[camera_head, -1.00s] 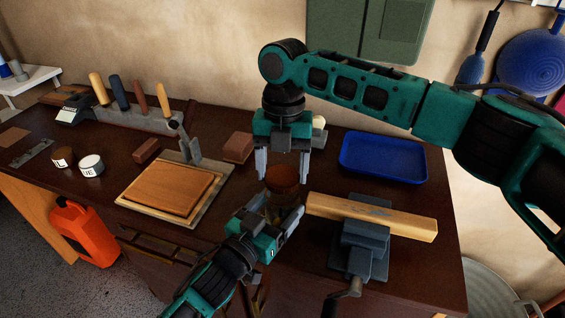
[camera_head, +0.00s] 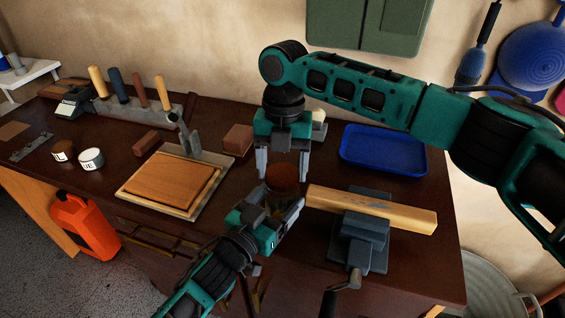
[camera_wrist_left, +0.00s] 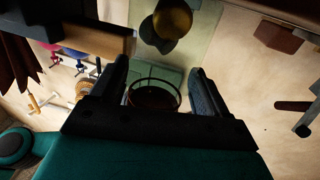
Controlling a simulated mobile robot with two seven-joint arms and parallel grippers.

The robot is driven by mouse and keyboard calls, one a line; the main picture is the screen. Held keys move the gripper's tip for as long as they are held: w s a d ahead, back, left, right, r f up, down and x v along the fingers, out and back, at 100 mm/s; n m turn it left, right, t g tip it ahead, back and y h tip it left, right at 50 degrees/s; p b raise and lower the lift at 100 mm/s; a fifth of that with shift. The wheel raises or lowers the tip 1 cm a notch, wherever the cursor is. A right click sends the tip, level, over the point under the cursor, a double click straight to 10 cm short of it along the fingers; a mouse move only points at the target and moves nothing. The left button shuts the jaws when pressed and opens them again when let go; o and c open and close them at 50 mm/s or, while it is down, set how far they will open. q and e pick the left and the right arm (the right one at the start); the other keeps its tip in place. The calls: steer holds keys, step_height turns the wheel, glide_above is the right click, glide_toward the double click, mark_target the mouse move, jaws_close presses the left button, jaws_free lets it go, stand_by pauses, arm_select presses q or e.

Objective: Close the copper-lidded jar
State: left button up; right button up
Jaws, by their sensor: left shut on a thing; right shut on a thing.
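The copper-coloured lid (camera_head: 282,174) is between the fingers of my right gripper (camera_head: 283,163), which points straight down and is shut on it. The clear glass jar (camera_head: 276,200) is directly below the lid, partly hidden by my left gripper (camera_head: 278,206). My left gripper reaches in from the front and is shut around the jar body. In the left wrist view, the round jar (camera_wrist_left: 153,95) shows between the two dark fingers. I cannot tell whether the lid touches the jar rim.
A vise (camera_head: 360,240) holding a wooden beam (camera_head: 370,209) is close on the right. A blue tray (camera_head: 384,151) lies behind it. A wooden board (camera_head: 172,186), a brick (camera_head: 236,139) and two labelled tins (camera_head: 91,159) are to the left.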

steer(key=shift+f, duration=0.3)
